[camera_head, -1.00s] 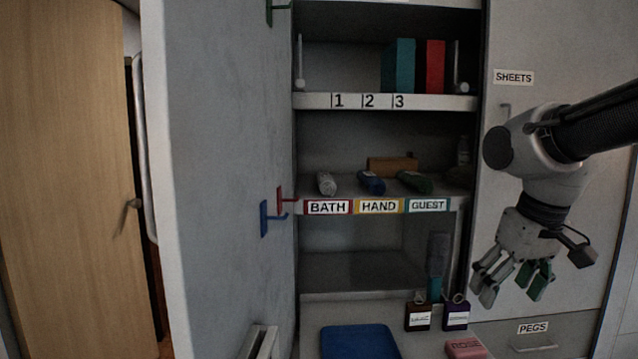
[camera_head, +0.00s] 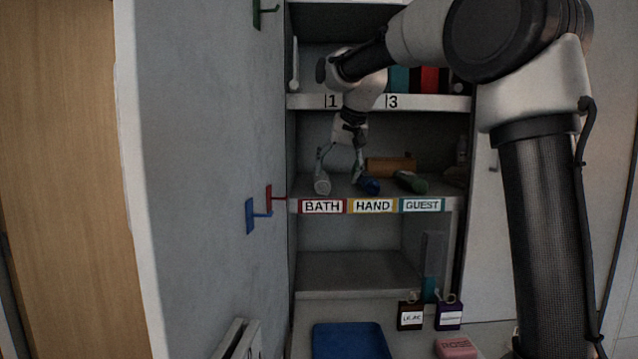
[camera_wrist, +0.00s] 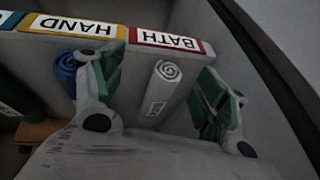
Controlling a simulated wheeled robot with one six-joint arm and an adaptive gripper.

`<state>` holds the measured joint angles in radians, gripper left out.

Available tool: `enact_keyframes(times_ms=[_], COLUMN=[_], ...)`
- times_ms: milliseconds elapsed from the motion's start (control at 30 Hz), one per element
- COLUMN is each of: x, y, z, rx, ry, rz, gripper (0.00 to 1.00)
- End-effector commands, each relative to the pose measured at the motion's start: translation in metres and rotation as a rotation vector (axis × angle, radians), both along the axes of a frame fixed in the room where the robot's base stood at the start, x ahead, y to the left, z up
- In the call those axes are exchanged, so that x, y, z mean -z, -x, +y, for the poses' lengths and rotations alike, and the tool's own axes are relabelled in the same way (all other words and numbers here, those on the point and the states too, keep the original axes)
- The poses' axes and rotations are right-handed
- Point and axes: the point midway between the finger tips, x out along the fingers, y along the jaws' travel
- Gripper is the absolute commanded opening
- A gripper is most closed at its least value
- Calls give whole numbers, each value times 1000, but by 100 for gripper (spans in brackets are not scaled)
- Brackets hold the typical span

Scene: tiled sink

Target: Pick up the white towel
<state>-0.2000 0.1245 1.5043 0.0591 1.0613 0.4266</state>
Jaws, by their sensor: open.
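The white towel (camera_head: 322,186) is a small roll on the middle shelf above the BATH label, its rolled end facing out. In the wrist view the towel (camera_wrist: 163,85) lies between the two spread fingers, a little apart from both as far as I can tell. My gripper (camera_head: 338,170) is open and empty, pointing down into the shelf; it also shows in the wrist view (camera_wrist: 159,80). In the head view, one finger is at the white towel and the other is near the blue towel. The left finger in the wrist view partly hides the blue towel.
The blue towel (camera_head: 369,186) and a green towel (camera_head: 410,181) lie to the right on the same shelf, with a brown block (camera_head: 390,166) behind. The shelf edge carries BATH (camera_head: 322,206), HAND and GUEST labels. The numbered shelf (camera_head: 440,103) is above.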

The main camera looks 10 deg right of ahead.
Motion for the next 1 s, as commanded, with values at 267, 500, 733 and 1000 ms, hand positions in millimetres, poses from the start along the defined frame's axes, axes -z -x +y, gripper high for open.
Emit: enact_keyframes(times_ms=[267, 500, 733, 1000], x=[0, 8, 41, 45], y=[-38, -50, -65, -67], z=[12, 16, 21, 22], rx=[0, 0, 0, 0], ry=[0, 1, 1, 0], rz=[0, 3, 2, -1], gripper=[74, 74, 74, 72])
